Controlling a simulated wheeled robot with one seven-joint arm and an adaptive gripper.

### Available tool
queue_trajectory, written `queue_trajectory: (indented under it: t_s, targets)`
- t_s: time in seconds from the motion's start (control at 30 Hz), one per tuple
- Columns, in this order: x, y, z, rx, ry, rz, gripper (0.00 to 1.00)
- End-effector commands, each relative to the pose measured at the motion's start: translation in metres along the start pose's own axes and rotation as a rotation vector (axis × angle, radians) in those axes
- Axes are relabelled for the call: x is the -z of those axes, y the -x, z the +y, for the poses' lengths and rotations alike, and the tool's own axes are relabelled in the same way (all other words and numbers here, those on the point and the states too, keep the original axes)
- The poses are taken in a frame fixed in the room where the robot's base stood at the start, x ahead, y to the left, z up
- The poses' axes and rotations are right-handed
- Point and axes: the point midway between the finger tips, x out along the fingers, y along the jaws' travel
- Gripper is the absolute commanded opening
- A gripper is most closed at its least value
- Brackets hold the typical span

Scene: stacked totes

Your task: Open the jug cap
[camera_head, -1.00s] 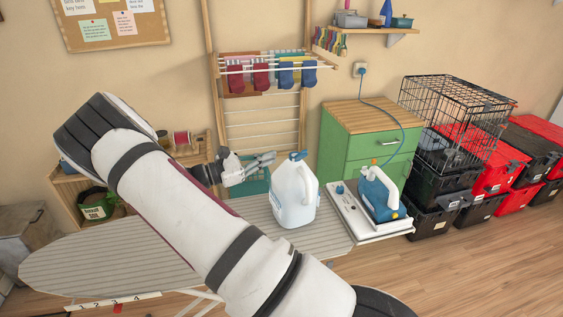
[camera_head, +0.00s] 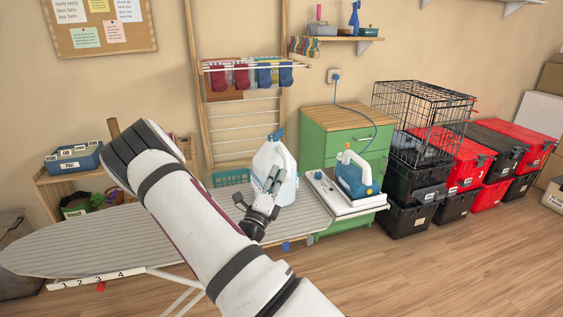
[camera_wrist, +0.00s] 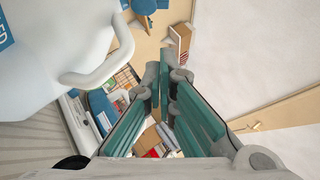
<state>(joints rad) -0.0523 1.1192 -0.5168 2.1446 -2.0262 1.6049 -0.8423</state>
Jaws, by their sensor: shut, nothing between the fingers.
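The white jug (camera_head: 284,191) stands upright on the ironing board (camera_head: 75,240), near its right end. Its blue cap (camera_head: 278,133) is on top and looks tilted up, but it is too small to tell how far it is open. My gripper (camera_head: 272,179) is shut and empty in front of the jug's body, below the cap, its fingers pointing up and covering part of the jug. In the wrist view the jug (camera_wrist: 50,60) and its handle (camera_wrist: 112,62) fill the upper left, beside my gripper's teal fingers (camera_wrist: 165,85). I cannot tell whether they touch.
A blue-and-white steam iron (camera_head: 356,176) stands on its base right of the jug. A green cabinet (camera_head: 330,146) is behind it. A drying rack (camera_head: 245,115) stands behind the board. Stacked totes (camera_head: 405,220) and a wire cage (camera_head: 425,110) are at right. The floor in front is clear.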

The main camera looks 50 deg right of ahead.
Motion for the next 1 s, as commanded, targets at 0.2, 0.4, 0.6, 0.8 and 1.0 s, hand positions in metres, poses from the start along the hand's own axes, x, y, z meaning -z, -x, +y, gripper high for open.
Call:
queue_trajectory:
  t_s: [0.2, 0.4, 0.6, 0.8, 1.0]
  targets:
    - [0.001, -0.034, -0.003, 0.006, -0.004, 0.004, 0.00]
    - [0.001, -0.074, -0.003, 0.006, -0.004, 0.004, 0.00]
    - [-0.009, -0.106, -0.003, 0.005, -0.009, 0.002, 0.00]
    - [-0.024, -0.120, -0.002, 0.003, -0.006, 0.002, 0.00]
    - [-0.028, -0.124, -0.002, 0.003, -0.005, 0.003, 0.00]
